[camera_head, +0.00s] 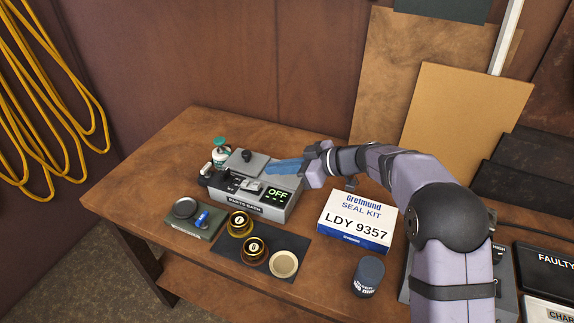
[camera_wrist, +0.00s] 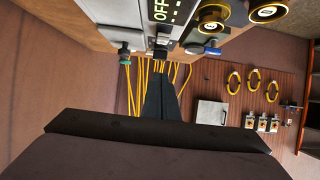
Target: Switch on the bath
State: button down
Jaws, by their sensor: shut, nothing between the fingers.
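The parts bath (camera_head: 254,201) is a grey box on the wooden bench, labelled "PARTS BATH". Its dark display (camera_head: 277,195) reads OFF in green; the same display shows at the top of the wrist view (camera_wrist: 160,11). A small light-grey part, perhaps a switch (camera_head: 251,186), sits on its top left of the display; which control it is I cannot tell. My gripper (camera_head: 270,168) is shut and empty, its bluish fingers pointing left above the back right of the bath. In the wrist view the closed fingers (camera_wrist: 160,80) reach toward the bath. Contact cannot be made out.
A seal kit box (camera_head: 354,222) stands right of the bath, with a dark cylinder (camera_head: 368,276) in front of it. Brass rings (camera_head: 240,224) and a cream dish (camera_head: 284,264) lie on a dark mat. A green-capped bottle (camera_head: 220,150) stands behind the bath.

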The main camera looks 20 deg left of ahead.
aim_at(255, 184)
jog(key=p+x, duration=0.1)
jog(key=x, duration=0.4)
jog(key=shift+r, duration=0.1)
jog(key=f, duration=0.3)
jog(key=shift+d+p, duration=0.3)
jog(key=shift+d+f, duration=0.1)
jog(key=shift+f, duration=0.45)
jog(key=shift+d+f+y+b, duration=0.25)
jog(key=shift+f+y+b, duration=0.3)
jog(key=shift+b, duration=0.65)
jog(key=shift+d+p, duration=0.3)
jog(key=shift+p, duration=0.1)
jog(key=shift+f, duration=0.15)
jog(key=shift+r+p, duration=0.85)
